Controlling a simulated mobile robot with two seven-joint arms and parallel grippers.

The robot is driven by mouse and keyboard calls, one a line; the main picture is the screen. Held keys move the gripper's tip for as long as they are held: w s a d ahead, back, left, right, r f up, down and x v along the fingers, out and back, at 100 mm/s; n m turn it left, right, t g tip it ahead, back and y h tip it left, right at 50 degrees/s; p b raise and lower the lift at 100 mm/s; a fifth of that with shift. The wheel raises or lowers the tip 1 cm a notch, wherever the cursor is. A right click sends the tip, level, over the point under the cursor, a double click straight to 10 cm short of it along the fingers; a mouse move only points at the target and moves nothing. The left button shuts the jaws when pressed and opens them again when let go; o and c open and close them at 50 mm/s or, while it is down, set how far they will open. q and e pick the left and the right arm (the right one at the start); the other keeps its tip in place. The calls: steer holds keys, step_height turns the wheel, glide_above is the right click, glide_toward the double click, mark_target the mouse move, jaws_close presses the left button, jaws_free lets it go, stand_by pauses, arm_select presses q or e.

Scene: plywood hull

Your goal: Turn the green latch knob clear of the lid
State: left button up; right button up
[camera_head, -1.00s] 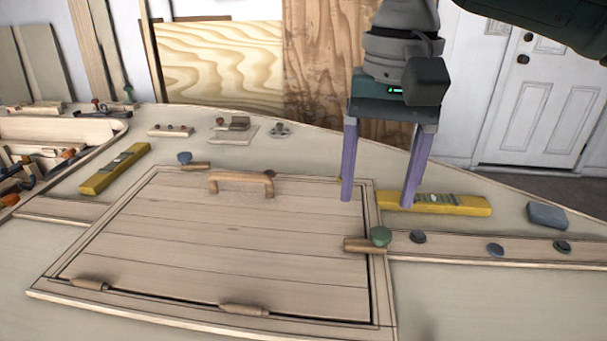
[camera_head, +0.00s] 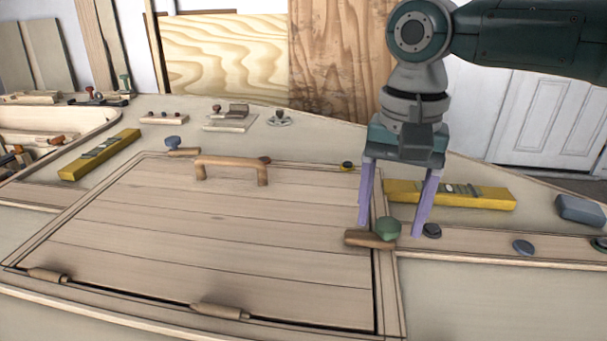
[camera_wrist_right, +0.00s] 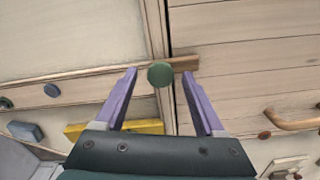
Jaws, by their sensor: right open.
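The green latch knob (camera_head: 388,229) sits at the right end of a wooden latch bar (camera_head: 366,239) on the lid's right edge. The bar reaches left over the lid (camera_head: 220,225). My right gripper (camera_head: 391,230) is open, pointing down, with its purple fingers to either side of the knob in the head view. In the right wrist view the knob (camera_wrist_right: 160,74) shows between and just past the fingertips; I cannot tell whether they touch it. My left gripper is not in view.
A wooden handle (camera_head: 232,165) stands on the lid. Yellow levels lie behind the gripper (camera_head: 480,197) and at the left (camera_head: 100,155). A blue latch knob (camera_head: 173,143) is at the lid's far left corner. Dark round knobs (camera_head: 523,247) and a grey block (camera_head: 580,210) are at the right.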

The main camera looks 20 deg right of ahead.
steer(key=shift+c, duration=0.3)
jaws_close()
stand_by(0.3)
